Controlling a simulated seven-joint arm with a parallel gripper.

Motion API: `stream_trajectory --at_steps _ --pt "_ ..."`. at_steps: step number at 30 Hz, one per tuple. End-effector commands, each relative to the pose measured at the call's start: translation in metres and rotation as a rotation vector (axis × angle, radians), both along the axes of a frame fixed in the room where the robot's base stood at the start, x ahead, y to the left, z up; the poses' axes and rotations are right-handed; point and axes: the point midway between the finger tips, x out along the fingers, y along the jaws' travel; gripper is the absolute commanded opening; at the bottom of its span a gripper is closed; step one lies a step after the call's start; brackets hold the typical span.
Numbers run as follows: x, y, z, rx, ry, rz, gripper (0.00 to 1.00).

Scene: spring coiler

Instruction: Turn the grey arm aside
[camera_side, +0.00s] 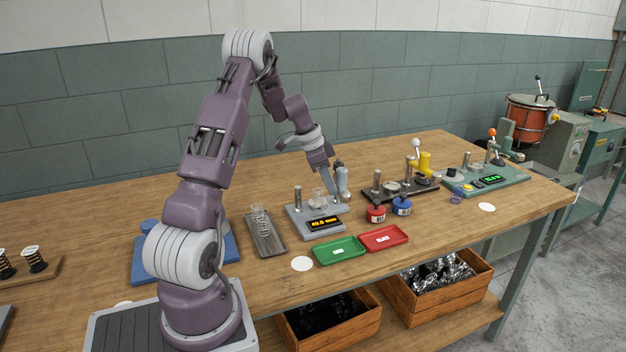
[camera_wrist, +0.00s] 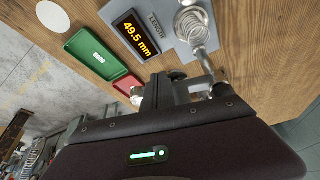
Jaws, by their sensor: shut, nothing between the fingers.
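The grey length gauge (camera_side: 301,222) stands on the bench with a lit orange display (camera_side: 323,222). In the wrist view its display (camera_wrist: 136,35) reads 49.5 mm. A coiled spring (camera_side: 319,196) stands on the gauge; it also shows in the wrist view (camera_wrist: 190,24). A grey metal arm (camera_wrist: 205,62) lies beside the spring and runs toward my fingers. In the side view an upright grey cylinder (camera_side: 342,181) stands at the gauge's right. My gripper (camera_side: 332,192) is shut and empty, beside the cylinder. Whether the fingers touch the arm, I cannot tell. The fingers (camera_wrist: 162,82) partly hide that end.
A green tray (camera_side: 339,251) and a red tray (camera_side: 384,238) lie in front of the gauge. A grey tray with a spring (camera_side: 260,224) is to its left. Red (camera_side: 376,213) and blue (camera_side: 401,205) pots and a dark fixture (camera_side: 398,188) stand to its right.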

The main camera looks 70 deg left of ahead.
Motion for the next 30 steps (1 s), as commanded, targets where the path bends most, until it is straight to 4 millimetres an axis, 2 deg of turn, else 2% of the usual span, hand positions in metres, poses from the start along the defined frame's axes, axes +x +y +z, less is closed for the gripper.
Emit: stream_trajectory --at_steps 9,30 --pt "0.017 -0.012 0.0 -0.001 0.0 0.201 0.0" --pt "0.028 -0.016 0.0 0.0 -0.001 0.195 0.0"
